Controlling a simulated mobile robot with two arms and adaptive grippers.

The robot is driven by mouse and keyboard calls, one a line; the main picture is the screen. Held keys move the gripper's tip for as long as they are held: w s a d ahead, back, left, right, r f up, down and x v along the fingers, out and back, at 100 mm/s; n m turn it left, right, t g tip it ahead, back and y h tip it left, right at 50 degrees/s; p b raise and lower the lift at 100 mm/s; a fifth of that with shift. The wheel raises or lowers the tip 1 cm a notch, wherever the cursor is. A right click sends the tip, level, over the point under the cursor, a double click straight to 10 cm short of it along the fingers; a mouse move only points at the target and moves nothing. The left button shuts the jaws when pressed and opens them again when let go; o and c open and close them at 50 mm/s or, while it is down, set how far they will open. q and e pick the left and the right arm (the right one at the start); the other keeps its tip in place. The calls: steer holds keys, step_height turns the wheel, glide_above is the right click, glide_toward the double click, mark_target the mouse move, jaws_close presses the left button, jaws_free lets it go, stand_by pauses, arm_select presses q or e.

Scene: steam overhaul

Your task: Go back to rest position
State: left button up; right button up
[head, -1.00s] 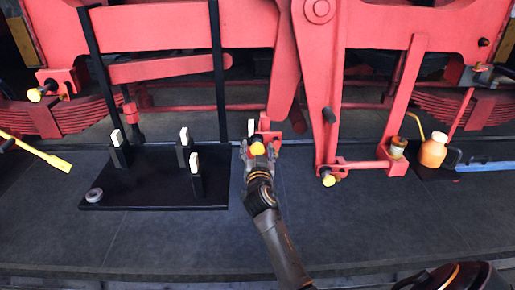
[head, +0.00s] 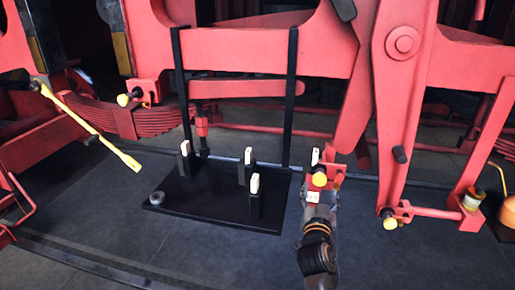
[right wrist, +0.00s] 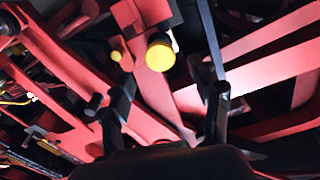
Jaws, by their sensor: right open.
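My right gripper (head: 314,198) comes up from the bottom of the head view, just below a yellow-capped pin (head: 319,179) on a red bracket. In the right wrist view the gripper (right wrist: 166,100) has its two dark fingers spread wide, with nothing between them. A yellow round cap (right wrist: 160,53) stands beyond the fingertips, apart from them. My left gripper is in neither view.
A black board (head: 210,205) with several white-tipped posts and a grey ring (head: 157,198) lies left of my arm. Red rods and beams rise behind it. A long yellow tool (head: 95,130) is at left. An orange container (head: 507,212) is at the right edge.

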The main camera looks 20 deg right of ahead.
steer(key=shift+s, duration=0.1)
steer(key=s+a+f+n+g+y, duration=0.2)
steer(key=s+a+f+g+y, duration=0.1)
steer(key=s+f, duration=0.45)
steer(key=s+a+f+n+g+y, duration=0.2)
steer(key=s+a+f+g, duration=0.1)
steer(key=s+f, duration=0.4)
steer(key=s+a+f+n+g+y, duration=0.25)
steer(key=s+a, duration=0.25)
steer(key=s, duration=0.4)
steer(key=s+a+f+n+g+y, duration=0.1)
steer(key=s+a+n+g+y, duration=0.15)
steer(key=s+a+n, duration=0.4)
steer(key=s+d+f+m+g, duration=0.1)
steer(key=s+f, duration=0.1)
steer(key=f, duration=1.2)
steer(key=s+d+f+m+g, duration=0.1)
steer(key=s+f+m, duration=0.1)
steer(key=f, duration=1.2)
steer(key=s+d+f+g, duration=0.1)
steer(key=s+d+f, duration=0.1)
steer(key=s+f, duration=1.2)
steer(key=s, duration=0.2)
steer(key=shift+s+d+f+n, duration=0.3)
steer(key=shift+f, duration=0.05)
